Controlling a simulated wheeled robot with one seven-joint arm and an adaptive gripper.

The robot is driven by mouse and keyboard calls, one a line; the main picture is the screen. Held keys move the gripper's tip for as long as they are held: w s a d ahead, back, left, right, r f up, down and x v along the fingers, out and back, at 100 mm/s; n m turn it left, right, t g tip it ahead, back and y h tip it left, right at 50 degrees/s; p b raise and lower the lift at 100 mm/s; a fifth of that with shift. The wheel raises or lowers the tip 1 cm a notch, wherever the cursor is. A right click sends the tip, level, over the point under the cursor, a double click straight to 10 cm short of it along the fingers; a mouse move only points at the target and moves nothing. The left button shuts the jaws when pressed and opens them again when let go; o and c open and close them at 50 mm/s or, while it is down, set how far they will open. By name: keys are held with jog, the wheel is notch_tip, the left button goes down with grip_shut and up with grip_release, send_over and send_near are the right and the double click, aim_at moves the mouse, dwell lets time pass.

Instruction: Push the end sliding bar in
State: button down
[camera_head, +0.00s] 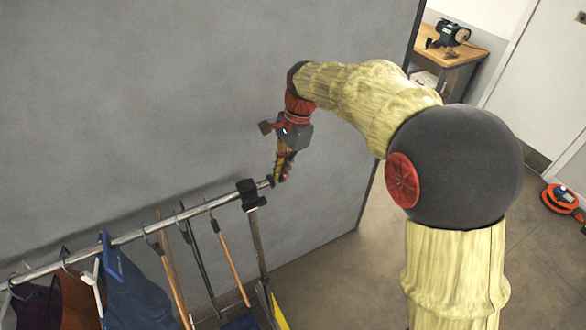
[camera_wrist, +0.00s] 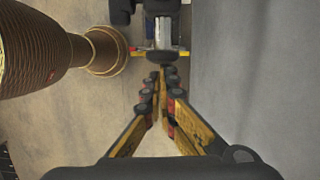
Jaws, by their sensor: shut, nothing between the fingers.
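The end sliding bar (camera_head: 263,184) is a short bright metal piece sticking out of the black clamp (camera_head: 248,194) at the right end of the garment rail. It has a dark end cap, which shows in the wrist view as a dark disc (camera_wrist: 163,57) in front of the bar. My gripper (camera_head: 281,178) is shut and empty, its fingertips right at the cap. In the wrist view the closed fingertips (camera_wrist: 166,75) are lined up with the disc. I cannot tell whether they touch it.
The metal rail (camera_head: 135,235) runs left along a grey wall (camera_head: 180,90), close to it. A post (camera_head: 258,245) stands under the clamp.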

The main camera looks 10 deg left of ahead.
jog(key=shift+s+a, duration=0.1)
jog(key=v, duration=1.2)
